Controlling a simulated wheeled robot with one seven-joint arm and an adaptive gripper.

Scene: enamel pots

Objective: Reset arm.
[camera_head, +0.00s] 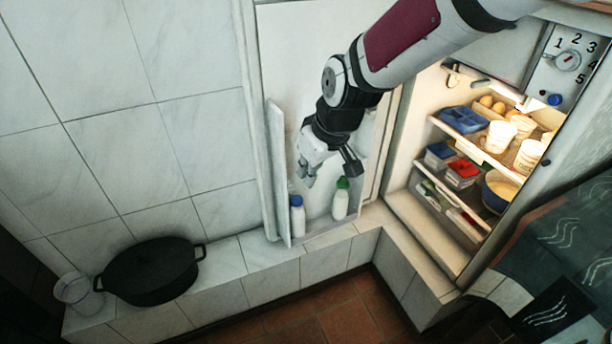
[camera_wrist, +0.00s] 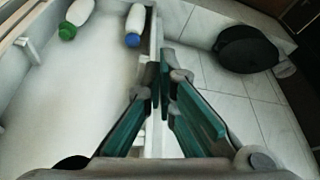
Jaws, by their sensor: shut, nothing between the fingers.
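My gripper (camera_head: 307,179) hangs in front of the open fridge door (camera_head: 279,130), above the bottles in its lower shelf. It is shut and empty. In the wrist view its fingertips (camera_wrist: 164,72) meet over the edge of the door. My arm reaches in from the top right of the head view, crossing in front of the fridge's upper left side.
The open fridge (camera_head: 398,205) holds tubs and boxes on its shelves. A white bottle with a blue cap (camera_head: 297,219) and one with a green cap (camera_head: 340,201) stand in the door. A black pot (camera_head: 150,272) and a clear glass container (camera_head: 76,291) sit on the tiled ledge (camera_head: 222,262).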

